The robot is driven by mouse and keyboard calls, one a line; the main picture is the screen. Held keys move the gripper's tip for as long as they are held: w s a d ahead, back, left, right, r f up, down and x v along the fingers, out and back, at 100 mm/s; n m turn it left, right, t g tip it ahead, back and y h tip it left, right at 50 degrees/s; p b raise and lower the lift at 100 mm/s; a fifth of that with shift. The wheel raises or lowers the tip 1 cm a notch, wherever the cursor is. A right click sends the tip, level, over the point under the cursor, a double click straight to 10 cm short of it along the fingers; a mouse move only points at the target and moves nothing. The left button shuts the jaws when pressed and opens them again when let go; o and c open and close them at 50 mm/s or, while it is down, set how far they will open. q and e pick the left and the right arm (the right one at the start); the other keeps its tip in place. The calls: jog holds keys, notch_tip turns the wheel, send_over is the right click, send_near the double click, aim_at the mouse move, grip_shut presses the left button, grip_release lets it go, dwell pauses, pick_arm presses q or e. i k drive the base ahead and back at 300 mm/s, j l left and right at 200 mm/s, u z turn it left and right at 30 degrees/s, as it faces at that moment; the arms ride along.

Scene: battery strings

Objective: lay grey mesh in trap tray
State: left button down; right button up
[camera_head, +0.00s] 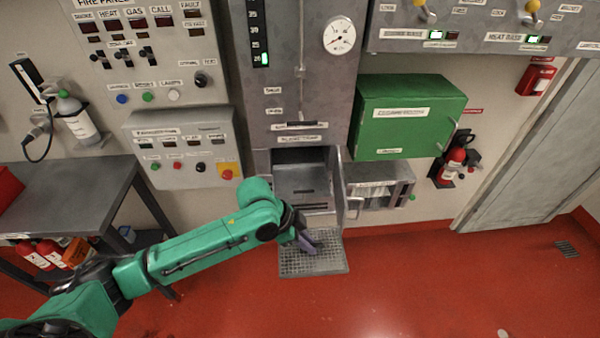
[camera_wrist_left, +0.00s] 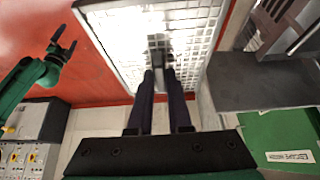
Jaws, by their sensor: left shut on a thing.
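The grey mesh (camera_head: 313,264) is a flat grid panel below the open bay of the metal cabinet. It also fills the top middle of the left wrist view (camera_wrist_left: 120,45), bright with glare. My left gripper (camera_head: 306,239) is over the mesh, its fingers (camera_wrist_left: 160,76) shut on a small dark tab at the mesh's surface. I cannot tell whether the mesh hangs free or rests on something. My right gripper (camera_wrist_left: 63,50) is open and empty at the left of the left wrist view. I cannot pick out the trap tray with certainty; the open bay (camera_head: 300,172) stands behind the mesh.
An open door (camera_head: 342,190) stands at the bay's right side. A slotted box (camera_head: 380,184) and a green cabinet (camera_head: 408,117) are right of it. A dark bench (camera_head: 70,185) is at the left. The red floor (camera_head: 420,280) is mostly clear.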

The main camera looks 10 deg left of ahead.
aim_at(302, 182)
jog(key=i+u, duration=0.15)
jog(key=i, duration=0.85)
